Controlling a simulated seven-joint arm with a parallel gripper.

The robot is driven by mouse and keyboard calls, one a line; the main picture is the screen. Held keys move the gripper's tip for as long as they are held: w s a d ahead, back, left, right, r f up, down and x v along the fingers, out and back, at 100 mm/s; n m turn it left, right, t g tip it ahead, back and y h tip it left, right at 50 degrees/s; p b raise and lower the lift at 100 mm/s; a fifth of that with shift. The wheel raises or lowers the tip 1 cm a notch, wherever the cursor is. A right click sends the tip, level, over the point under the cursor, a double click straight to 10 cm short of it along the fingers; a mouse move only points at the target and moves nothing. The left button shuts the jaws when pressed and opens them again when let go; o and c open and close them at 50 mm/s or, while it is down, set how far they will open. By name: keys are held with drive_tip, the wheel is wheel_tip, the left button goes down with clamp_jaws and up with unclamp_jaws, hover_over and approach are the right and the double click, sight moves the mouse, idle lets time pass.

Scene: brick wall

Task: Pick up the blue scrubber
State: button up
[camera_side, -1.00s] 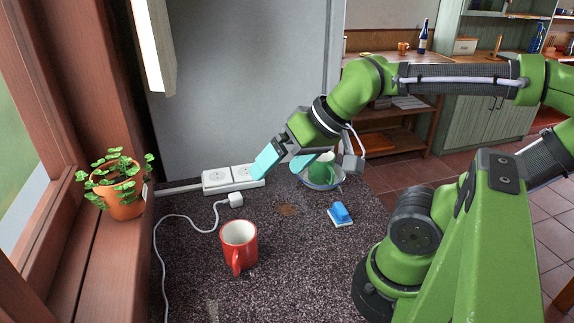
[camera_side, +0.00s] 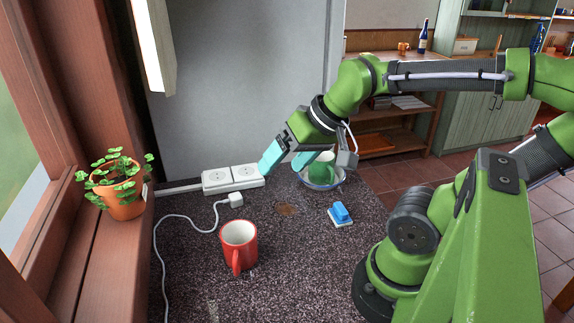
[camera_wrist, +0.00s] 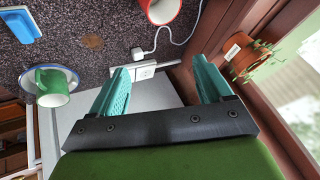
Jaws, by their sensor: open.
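The blue scrubber (camera_side: 341,213) has a blue top and a pale base. It lies on the dark speckled counter (camera_side: 290,260), right of the middle in the side view. In the wrist view the scrubber (camera_wrist: 20,24) shows at the upper left, outside the space between the fingers. My gripper (camera_side: 286,160) is open and empty, with two teal fingers. It is above the far part of the counter near the power strip, up and left of the scrubber in the side view and apart from it.
A red mug (camera_side: 239,246) stands front-left of the scrubber. A white power strip (camera_side: 233,179) with plug and cable (camera_side: 171,219) lies at the back left. A potted plant (camera_side: 122,198) stands on the sill.

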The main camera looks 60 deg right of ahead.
drive_tip(key=d+f+m+g+h, duration=0.2)
drive_tip(key=d+f+m+g, duration=0.1)
drive_tip(key=d, duration=0.7)
drive_tip(key=g, duration=0.4)
hover_over(340, 206)
drive_tip(key=shift+m+y, duration=0.3)
drive_tip(key=shift+m, duration=0.1)
drive_tip(key=f, duration=1.4)
drive_tip(key=shift+d+f, duration=0.2)
drive_tip(key=shift+f, duration=0.1)
drive_tip(key=shift+a+f, duration=0.2)
drive_tip(key=shift+f, duration=2.4)
drive_tip(key=c, duration=1.1)
drive_tip(key=shift+r, duration=0.1)
drive_tip(key=shift+c, duration=0.2)
wheel_tip(340, 206, up, 10)
drive_tip(key=shift+f, duration=0.1)
